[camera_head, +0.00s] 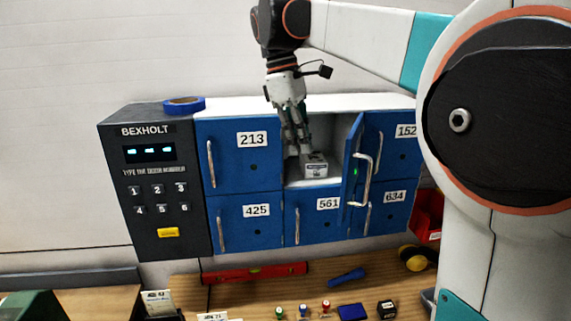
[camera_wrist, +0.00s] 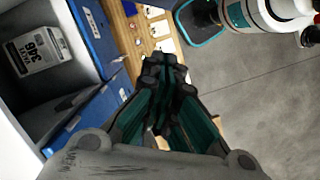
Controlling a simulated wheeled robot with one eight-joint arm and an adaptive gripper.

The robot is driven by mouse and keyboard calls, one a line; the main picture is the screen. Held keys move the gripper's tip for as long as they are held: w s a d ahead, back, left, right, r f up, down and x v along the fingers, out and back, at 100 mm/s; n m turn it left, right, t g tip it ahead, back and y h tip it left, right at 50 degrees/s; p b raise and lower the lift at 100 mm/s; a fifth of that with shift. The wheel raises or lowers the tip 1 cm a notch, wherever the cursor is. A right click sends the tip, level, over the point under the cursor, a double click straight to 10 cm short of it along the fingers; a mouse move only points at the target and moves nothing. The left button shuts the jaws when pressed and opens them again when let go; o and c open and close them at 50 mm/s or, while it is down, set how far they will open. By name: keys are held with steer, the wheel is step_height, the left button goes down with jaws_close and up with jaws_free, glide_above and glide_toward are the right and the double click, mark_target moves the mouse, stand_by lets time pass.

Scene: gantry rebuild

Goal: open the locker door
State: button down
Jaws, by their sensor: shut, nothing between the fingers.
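The bank of blue lockers (camera_head: 243,163) has one open door (camera_head: 351,180) in the top middle, swung outward to the right with its metal handle (camera_head: 364,180) facing right. Inside that open compartment (camera_head: 322,128) sits a small grey box (camera_head: 316,168) with a label. The box also shows at the upper left of the wrist view (camera_wrist: 36,50). My gripper (camera_head: 296,149) hangs fingers down at the left side of the opening, apart from the door. In the wrist view my gripper (camera_wrist: 165,68) has its fingers together with nothing between them.
The other doors, such as 213 (camera_head: 240,170) and 561 (camera_head: 318,225), are shut. A dark keypad panel (camera_head: 155,185) stands at the left, with blue tape (camera_head: 183,105) on top. Below, a wooden bench (camera_head: 240,293) holds a red level (camera_head: 255,273), stamps and a flashlight (camera_head: 347,276).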

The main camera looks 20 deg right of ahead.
steer(key=s+d+f+p, duration=0.1)
steer(key=s+d+f, duration=0.3)
steer(key=f, duration=0.5)
steer(key=shift+s+d+f+p, duration=0.15)
steer(key=shift+s+f+p, duration=0.15)
steer(key=shift+s+f, duration=0.05)
steer(key=shift+s+d, duration=0.1)
steer(key=shift+s, duration=0.05)
